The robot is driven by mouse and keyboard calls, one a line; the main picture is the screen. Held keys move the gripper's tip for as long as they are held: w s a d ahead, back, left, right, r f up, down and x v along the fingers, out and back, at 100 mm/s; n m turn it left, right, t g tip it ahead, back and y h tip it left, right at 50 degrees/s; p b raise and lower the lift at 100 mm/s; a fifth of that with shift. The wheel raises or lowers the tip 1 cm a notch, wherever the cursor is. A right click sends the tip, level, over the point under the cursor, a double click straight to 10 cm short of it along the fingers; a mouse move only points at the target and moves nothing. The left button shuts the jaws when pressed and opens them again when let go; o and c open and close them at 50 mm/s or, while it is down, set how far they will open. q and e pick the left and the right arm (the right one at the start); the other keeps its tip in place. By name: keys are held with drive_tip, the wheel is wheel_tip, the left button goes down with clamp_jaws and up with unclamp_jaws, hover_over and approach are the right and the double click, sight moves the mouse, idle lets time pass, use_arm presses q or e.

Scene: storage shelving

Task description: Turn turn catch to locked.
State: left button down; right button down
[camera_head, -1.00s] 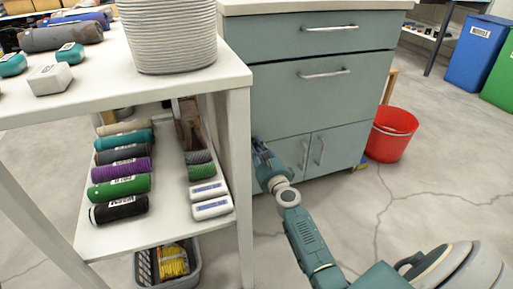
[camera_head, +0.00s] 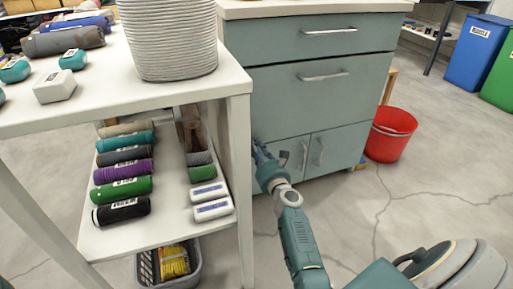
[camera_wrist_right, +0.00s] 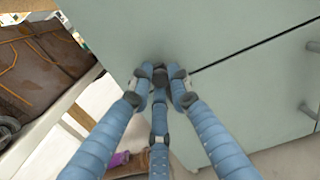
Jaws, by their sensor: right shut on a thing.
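My left gripper is not in view.
A white shelf table (camera_head: 239,130) stands close on the left of my right gripper, with rolled items and white boxes on its lower shelf. Bar handles (camera_head: 304,154) are on the cabinet doors. A red bucket (camera_head: 390,134) stands right of the cabinet. Floor in front is clear.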

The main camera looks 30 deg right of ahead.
idle(0.3)
drive_tip(key=c, duration=1.6)
unclamp_jaws()
drive_tip(key=v, duration=1.2)
drive_tip(key=shift+f, duration=0.1)
